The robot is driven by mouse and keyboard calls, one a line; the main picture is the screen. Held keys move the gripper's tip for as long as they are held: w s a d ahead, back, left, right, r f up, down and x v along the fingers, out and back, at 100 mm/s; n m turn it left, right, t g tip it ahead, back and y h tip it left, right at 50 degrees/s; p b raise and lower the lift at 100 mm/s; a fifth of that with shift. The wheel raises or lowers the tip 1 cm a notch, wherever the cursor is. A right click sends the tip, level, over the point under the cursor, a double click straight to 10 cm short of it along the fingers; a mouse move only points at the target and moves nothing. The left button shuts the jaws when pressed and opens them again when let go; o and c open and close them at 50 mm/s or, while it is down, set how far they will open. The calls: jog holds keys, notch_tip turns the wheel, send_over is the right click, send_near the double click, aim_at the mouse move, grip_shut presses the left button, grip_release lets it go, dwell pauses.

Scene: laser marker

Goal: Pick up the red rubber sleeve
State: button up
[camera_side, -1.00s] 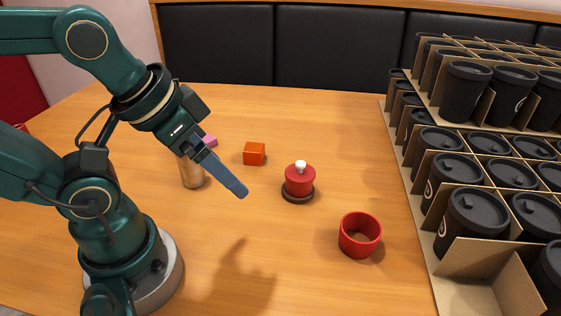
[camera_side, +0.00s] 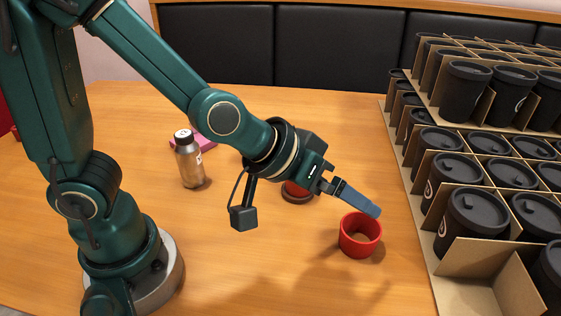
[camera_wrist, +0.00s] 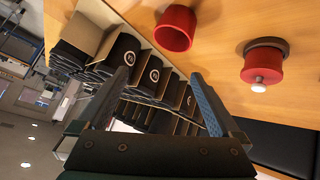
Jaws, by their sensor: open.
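The red rubber sleeve (camera_side: 360,243) is an open, hollow red ring standing on the wooden table, right of the middle in the side view. It also shows near the top of the wrist view (camera_wrist: 175,29). My gripper (camera_side: 372,208) is open and empty. In the side view its blue fingers appear just above the sleeve's far rim; I see no contact. In the wrist view the two fingertips (camera_wrist: 160,80) are spread apart, with the sleeve beyond and above the gap between them.
A red pot with a white knob on a dark base (camera_wrist: 263,66) stands near the sleeve; my wrist mostly hides it in the side view. Cardboard trays of black lidded cups (camera_side: 470,215) fill the right. A bottle (camera_side: 189,160) stands left, before a pink block (camera_side: 206,145). The table's front is clear.

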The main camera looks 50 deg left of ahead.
aim_at(370, 225)
jog(key=w+f+t, duration=0.1)
jog(key=f, duration=0.1)
jog(key=d+f+y, duration=0.1)
jog(key=f, duration=0.1)
jog(key=w+f+t+y, duration=0.1)
jog(key=f, duration=0.1)
jog(key=shift+w+d+f+n+t, duration=0.15)
jog(key=shift+w+d+n+t, duration=0.15)
jog(key=shift+d, duration=0.05)
jog(key=shift+a+f+t+y, duration=0.1)
jog(key=shift+f+t+y, duration=0.2)
jog(key=shift+a+f+m+t+y, duration=0.1)
jog(key=shift+f+m+t+y, duration=0.25)
jog(key=shift+t, duration=0.35)
jog(key=shift+s+f+m, duration=0.35)
jog(key=shift+f, duration=0.15)
jog(key=shift+w+f, duration=0.15)
jog(key=shift+f, duration=0.05)
jog(key=shift+x, duration=3.4)
jog(key=c, duration=1.1)
